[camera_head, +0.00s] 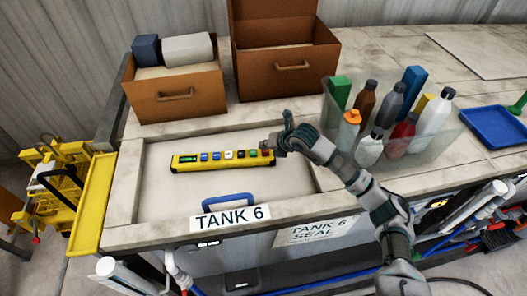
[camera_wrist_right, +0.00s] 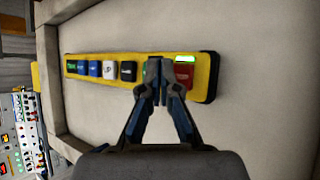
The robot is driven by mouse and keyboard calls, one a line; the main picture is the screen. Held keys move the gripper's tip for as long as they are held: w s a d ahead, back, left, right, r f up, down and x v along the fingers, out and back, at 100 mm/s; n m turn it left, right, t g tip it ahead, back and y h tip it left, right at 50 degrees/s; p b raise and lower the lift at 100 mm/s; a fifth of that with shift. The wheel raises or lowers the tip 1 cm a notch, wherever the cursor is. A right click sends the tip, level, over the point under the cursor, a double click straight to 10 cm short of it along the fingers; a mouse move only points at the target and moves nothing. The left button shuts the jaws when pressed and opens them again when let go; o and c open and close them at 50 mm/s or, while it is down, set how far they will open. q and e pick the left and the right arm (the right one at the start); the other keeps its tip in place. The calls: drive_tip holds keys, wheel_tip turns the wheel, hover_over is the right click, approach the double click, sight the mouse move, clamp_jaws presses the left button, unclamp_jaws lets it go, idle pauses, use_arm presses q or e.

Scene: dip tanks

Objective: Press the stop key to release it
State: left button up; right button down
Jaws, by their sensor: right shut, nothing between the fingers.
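A yellow key panel (camera_head: 222,160) lies on the pale recessed top of tank 6, with a row of coloured keys. It also fills the upper part of the right wrist view (camera_wrist_right: 100,59). A red key (camera_wrist_right: 183,78) sits near its right end, below a lit green strip (camera_wrist_right: 185,59); I take it for the stop key, but its label is unreadable. My right gripper (camera_wrist_right: 158,70) is shut and empty, its tips just left of the red key, over a mostly hidden green key. In the head view, this gripper (camera_head: 274,143) is at the panel's right end. I cannot tell whether it touches.
A clear bin (camera_head: 428,142) of bottles stands right of my right arm. Two brown drawer boxes (camera_head: 175,97) (camera_head: 285,70) stand behind the panel. A blue handle (camera_head: 228,200) and the TANK 6 sign (camera_head: 230,218) are in front. The pale surface around the panel is clear.

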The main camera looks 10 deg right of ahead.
sight(265, 153)
drive_tip(key=shift+r+p, duration=1.3)
drive_tip(key=shift+r, duration=1.25)
